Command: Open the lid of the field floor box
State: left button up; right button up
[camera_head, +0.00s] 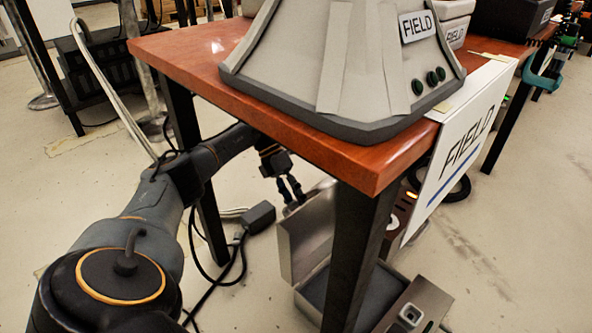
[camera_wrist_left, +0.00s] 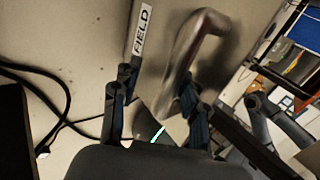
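The field floor box (camera_head: 312,291) stands on the floor under the table, partly hidden by a table leg. Its grey lid (camera_head: 305,236) stands raised, tilted up from the box. My left gripper (camera_head: 291,190) reaches under the table to the lid's upper edge. In the left wrist view, its two fingers (camera_wrist_left: 156,88) are spread apart. A FIELD label (camera_wrist_left: 143,30) lies by one finger and a metal handle (camera_wrist_left: 196,45) by the other. I cannot tell whether either finger touches the lid. My right gripper is not in view.
The red-brown table (camera_head: 190,60) overhangs my left arm and carries a grey FIELD device (camera_head: 340,60). A white FIELD sign (camera_head: 462,145) hangs at its side. Black cables and an adapter (camera_head: 258,217) lie left of the box. A metal unit (camera_head: 420,305) stands at its right.

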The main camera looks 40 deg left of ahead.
pick_arm(q)
notch_tip(320, 180, up, 10)
dwell(0.6)
dwell(0.4)
